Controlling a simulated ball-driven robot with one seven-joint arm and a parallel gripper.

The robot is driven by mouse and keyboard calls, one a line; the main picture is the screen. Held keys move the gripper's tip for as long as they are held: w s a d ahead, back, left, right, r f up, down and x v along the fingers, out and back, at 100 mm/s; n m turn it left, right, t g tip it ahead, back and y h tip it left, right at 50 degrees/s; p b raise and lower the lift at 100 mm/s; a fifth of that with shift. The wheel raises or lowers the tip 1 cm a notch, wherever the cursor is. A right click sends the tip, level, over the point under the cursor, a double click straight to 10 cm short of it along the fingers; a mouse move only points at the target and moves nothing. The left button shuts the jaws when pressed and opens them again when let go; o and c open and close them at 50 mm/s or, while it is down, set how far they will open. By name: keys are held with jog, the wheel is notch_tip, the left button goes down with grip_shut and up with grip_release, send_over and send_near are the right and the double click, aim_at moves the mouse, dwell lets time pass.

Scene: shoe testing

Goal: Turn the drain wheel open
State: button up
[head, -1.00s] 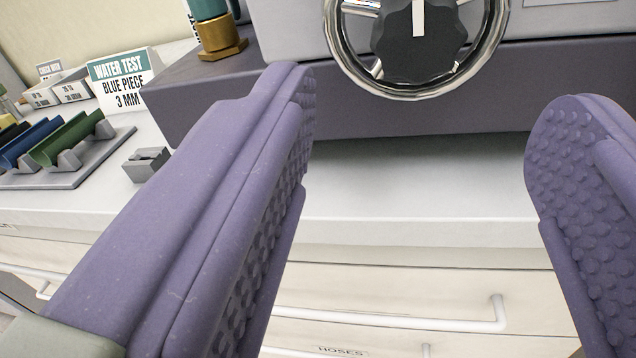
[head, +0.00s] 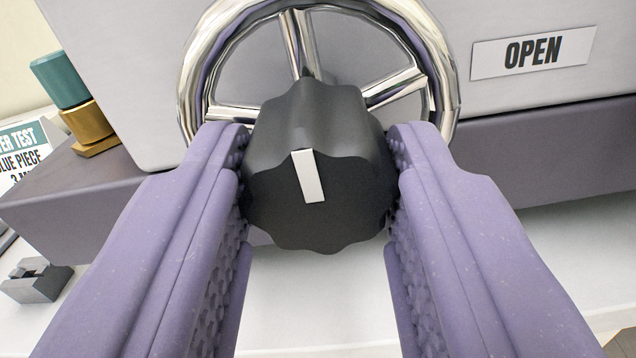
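The drain wheel is a shiny chrome ring (head: 447,75) with spokes, mounted on the front of a grey box. At its middle is a black scalloped knob (head: 320,215) with a white pointer mark (head: 308,175). The mark stands nearly upright in the picture, its top leaning slightly left. My gripper (head: 318,150) has one purple finger on each side of the knob. Both studded pads appear to press on the knob's sides. The finger tips reach close to the ring and hide parts of its lower left and lower right. The knob hides the ring's bottom.
An "OPEN" label (head: 532,52) is on the box (head: 560,85) to the right of the wheel. A dark purple-grey base (head: 580,150) runs beneath. A teal and brass fitting (head: 75,100) stands at left. A small grey block (head: 37,280) and a water test card (head: 22,150) are lower left.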

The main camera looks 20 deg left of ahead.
jog(key=shift+m+b, duration=0.3)
jog(key=m+b, duration=0.3)
jog(key=shift+f+m, duration=0.15)
jog(key=shift+m, duration=0.15)
jog(key=m+b, duration=0.2)
jog(key=m, duration=0.2)
jog(key=m+b, duration=0.2)
jog(key=m, duration=0.3)
jog(key=shift+m+b, duration=0.35)
jog(key=shift+m, duration=1.45)
jog(key=o, duration=1)
jog(key=shift+o, duration=0.2)
